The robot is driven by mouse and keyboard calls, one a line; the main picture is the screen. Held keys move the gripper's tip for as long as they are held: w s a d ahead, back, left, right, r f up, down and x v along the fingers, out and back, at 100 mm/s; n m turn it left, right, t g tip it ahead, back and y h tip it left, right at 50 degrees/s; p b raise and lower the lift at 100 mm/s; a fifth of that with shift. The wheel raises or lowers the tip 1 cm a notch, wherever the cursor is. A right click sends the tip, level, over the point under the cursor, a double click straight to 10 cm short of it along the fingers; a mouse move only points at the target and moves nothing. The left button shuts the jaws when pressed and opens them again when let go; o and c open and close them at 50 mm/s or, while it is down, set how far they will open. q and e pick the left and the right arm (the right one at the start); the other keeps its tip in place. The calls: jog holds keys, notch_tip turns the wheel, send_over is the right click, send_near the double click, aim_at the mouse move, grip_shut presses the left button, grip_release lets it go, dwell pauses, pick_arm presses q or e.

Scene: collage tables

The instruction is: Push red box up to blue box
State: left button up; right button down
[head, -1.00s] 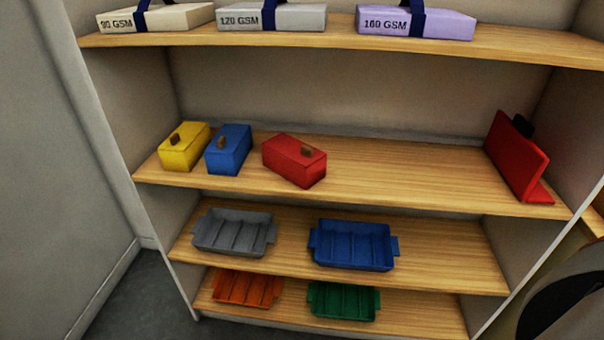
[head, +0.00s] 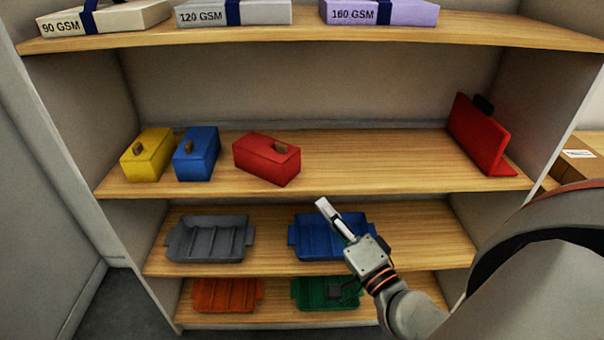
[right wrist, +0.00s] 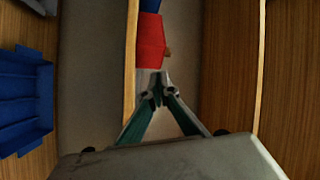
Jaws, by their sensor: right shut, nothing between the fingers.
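The red box (head: 267,158) sits on the middle shelf, turned at an angle, with a brown knob on it. The blue box (head: 197,153) stands to its left, with a gap between them. My right gripper (head: 322,203) is shut and empty, in front of the shelves, lower and to the right of the red box in the head view. In the right wrist view the closed fingertips (right wrist: 158,76) show just below the red box (right wrist: 150,42), with part of the blue box (right wrist: 150,5) beyond it. I cannot tell whether they touch the red box. My left gripper is out of view.
A yellow box (head: 147,155) stands left of the blue box. A red bookend (head: 478,135) stands at the shelf's right end. Grey (head: 208,240) and blue (head: 315,237) trays lie on the shelf below. The middle shelf (head: 380,160) is bare between red box and bookend.

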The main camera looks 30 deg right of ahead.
jog(key=w+d+m, duration=0.1)
jog(key=w, duration=0.3)
jog(key=w+d+m+g+h, duration=0.1)
jog(key=w+m, duration=0.1)
jog(key=w, duration=0.2)
jog(key=w+d+m, duration=0.1)
jog(key=w+m, duration=0.1)
jog(key=w, duration=0.2)
jog(key=shift+w+d+g+h, duration=0.15)
jog(key=shift+w+g+h, duration=0.25)
jog(key=shift+w+a, duration=0.3)
jog(key=shift+w, duration=0.1)
